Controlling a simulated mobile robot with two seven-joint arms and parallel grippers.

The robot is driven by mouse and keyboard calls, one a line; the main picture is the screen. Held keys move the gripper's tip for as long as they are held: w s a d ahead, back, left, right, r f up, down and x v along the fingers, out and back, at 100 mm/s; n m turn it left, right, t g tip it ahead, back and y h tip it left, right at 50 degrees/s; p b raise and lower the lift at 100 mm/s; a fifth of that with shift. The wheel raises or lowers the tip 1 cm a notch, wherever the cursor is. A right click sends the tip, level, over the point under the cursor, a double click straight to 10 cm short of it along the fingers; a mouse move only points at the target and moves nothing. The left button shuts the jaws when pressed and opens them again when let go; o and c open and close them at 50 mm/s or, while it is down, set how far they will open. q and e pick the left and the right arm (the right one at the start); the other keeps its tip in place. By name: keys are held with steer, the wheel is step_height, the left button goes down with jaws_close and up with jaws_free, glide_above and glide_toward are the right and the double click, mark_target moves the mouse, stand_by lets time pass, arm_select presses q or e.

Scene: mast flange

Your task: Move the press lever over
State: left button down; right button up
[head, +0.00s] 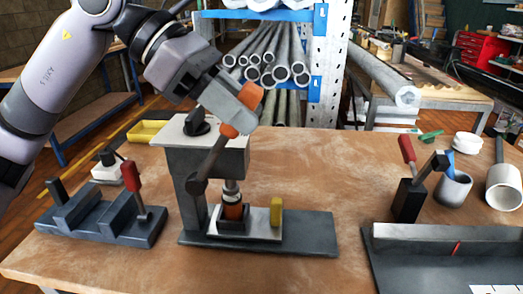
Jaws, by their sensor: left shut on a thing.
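The press (178,160) stands on the workbench at the middle left, a grey column and head on a flat dark base (310,235). Its dark lever (211,163) slants up to the right from a round dark end in front of the press head. My left gripper (241,115), with orange fingertips, is shut on the lever's upper end, just above and right of the head. The fingers hide that end. Under the head, an orange-brown part with a pale ring (232,205) sits upright in a dark holder. My right gripper is out of view.
A dark fixture with a red-handled lever (131,178) stands left of the press. A toggle clamp (409,198), grey cups (454,190) and a dark tray (400,262) are at the right. The bench between press and clamp is clear. Racked pipes (265,60) stand behind.

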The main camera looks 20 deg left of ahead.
arm_select(q)
steer(key=a+h+b, duration=0.1)
steer(key=b, duration=0.1)
steer(key=s+a+h+b, duration=0.1)
steer(key=a+h+b, duration=0.1)
steer(key=b, duration=0.1)
steer(key=a+r+t+h+b, duration=0.1)
steer(key=a+b, duration=0.1)
steer(key=shift+s+a, duration=0.2)
steer(key=a+h+b, duration=0.1)
steer(key=b, duration=0.1)
steer(key=s+a+h+b, duration=0.1)
steer(key=a+b, duration=0.1)
steer(key=a+t+h+b, duration=0.1)
steer(key=h+b, duration=0.1)
steer(key=b, duration=0.1)
steer(key=shift+s+a+r, duration=0.2)
steer(key=shift+a+r, duration=0.05)
steer(key=shift+r, duration=0.05)
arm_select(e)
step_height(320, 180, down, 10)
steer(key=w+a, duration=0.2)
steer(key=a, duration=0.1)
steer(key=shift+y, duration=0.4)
arm_select(q)
steer(key=c, duration=0.9)
jaws_free()
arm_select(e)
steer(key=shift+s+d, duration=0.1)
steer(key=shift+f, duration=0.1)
